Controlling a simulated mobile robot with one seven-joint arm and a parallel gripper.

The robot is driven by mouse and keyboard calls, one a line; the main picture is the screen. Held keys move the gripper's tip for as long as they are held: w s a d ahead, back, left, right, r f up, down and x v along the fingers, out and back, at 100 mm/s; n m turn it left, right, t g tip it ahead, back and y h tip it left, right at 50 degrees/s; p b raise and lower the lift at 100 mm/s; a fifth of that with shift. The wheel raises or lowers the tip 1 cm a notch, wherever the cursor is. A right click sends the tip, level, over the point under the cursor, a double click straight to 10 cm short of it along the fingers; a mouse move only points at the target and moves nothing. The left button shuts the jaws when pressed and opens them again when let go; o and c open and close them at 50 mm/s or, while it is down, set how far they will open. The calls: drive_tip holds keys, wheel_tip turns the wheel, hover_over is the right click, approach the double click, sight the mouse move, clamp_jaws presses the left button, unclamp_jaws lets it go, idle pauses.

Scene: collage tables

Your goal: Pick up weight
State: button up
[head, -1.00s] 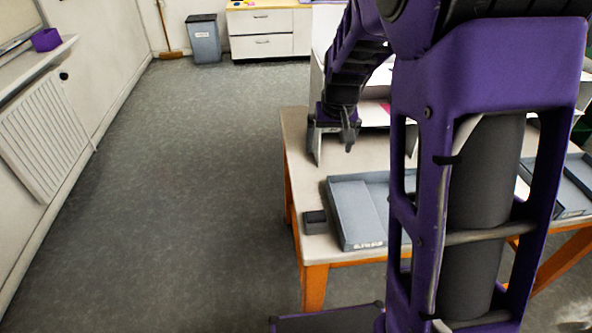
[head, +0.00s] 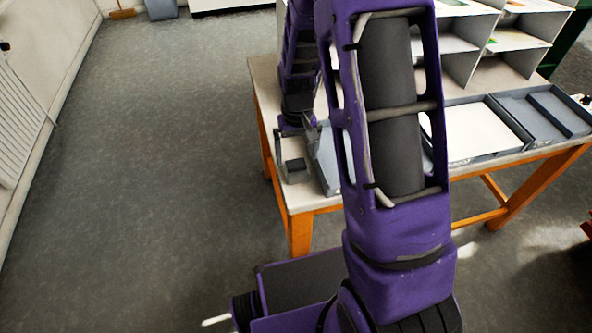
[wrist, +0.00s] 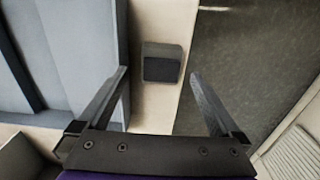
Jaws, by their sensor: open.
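The weight, a small dark grey block (head: 295,165), sits on the near left corner of the table. In the wrist view the block (wrist: 162,65) lies on the pale tabletop strip between a grey tray and the table edge. My gripper (wrist: 159,78) is open and empty. Its two fingers point toward the block, one to each side of it in the picture, with no visible contact.
A grey tray (head: 323,165) stands close beside the block, partly behind my arm. More grey trays (head: 540,112) lie to the right, and a white shelf unit (head: 455,45) stands at the back. The table (head: 264,75) has orange legs; open floor (head: 150,180) lies to its left.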

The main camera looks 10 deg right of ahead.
sight(296, 163)
drive_tip(key=shift+w+a+f+b, duration=0.1)
drive_tip(key=shift+f+b, duration=0.05)
drive_tip(key=shift+f, duration=1.25)
drive_tip(key=shift+w+f+b, duration=0.1)
drive_tip(key=shift+f+b, duration=0.05)
drive_tip(key=shift+f, duration=1.2)
drive_tip(key=shift+c, duration=0.3)
clamp_jaws()
